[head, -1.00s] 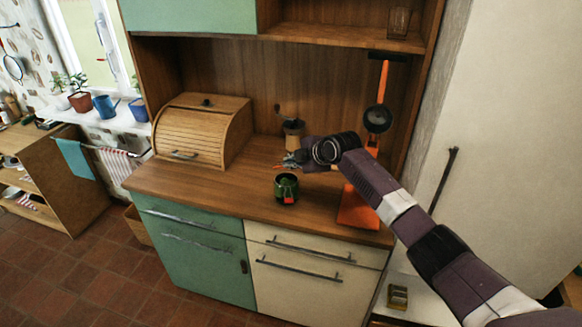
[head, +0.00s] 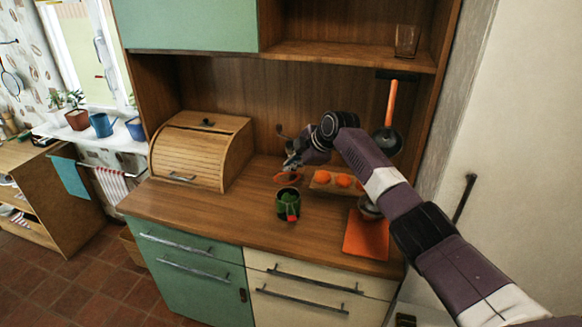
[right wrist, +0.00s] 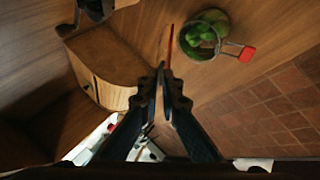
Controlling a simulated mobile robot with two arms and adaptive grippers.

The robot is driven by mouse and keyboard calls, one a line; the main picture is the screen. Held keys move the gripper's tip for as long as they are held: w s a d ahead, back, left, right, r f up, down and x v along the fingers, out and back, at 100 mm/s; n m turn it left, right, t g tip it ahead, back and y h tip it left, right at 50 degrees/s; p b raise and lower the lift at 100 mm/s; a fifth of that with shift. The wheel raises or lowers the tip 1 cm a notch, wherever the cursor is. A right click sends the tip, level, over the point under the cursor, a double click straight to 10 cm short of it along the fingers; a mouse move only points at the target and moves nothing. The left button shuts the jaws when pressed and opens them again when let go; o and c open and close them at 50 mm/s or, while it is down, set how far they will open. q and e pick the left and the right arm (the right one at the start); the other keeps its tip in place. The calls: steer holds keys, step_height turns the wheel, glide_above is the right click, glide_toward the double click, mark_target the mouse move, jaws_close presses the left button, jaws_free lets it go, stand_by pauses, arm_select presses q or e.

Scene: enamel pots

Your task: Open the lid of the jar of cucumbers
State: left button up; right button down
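The jar of cucumbers (head: 288,207) stands upright on the wooden counter, with green contents and a red clasp tab at its front. In the right wrist view the jar (right wrist: 203,38) is seen from above with its mouth uncovered; its wire clasp (right wrist: 246,53) sticks out to the right. My right gripper (head: 290,163) is above and behind the jar, apart from it. Its fingertips (right wrist: 161,70) are closed together on the lid, which shows edge-on as a thin red-orange line (right wrist: 170,42). The lid's orange-rimmed disc (head: 287,178) also shows in the head view. My left gripper is out of view.
A roll-top bread box (head: 190,155) stands on the left of the counter. A tray of round orange items (head: 322,182) is right of the gripper, partly behind my arm. An orange board (head: 362,240) lies at the right. The counter's front middle is clear.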

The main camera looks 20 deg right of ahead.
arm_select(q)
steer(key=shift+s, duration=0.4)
arm_select(e)
steer(key=shift+s+a+r, duration=0.15)
steer(key=shift+r, duration=0.2)
steer(key=c, duration=2.2)
jaws_free()
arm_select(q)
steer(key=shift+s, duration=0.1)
arm_select(e)
steer(key=shift+o, duration=0.2)
steer(key=shift+s, duration=0.1)
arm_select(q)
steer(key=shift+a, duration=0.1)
arm_select(e)
steer(key=shift+f, duration=0.1)
steer(key=v, duration=1.2)
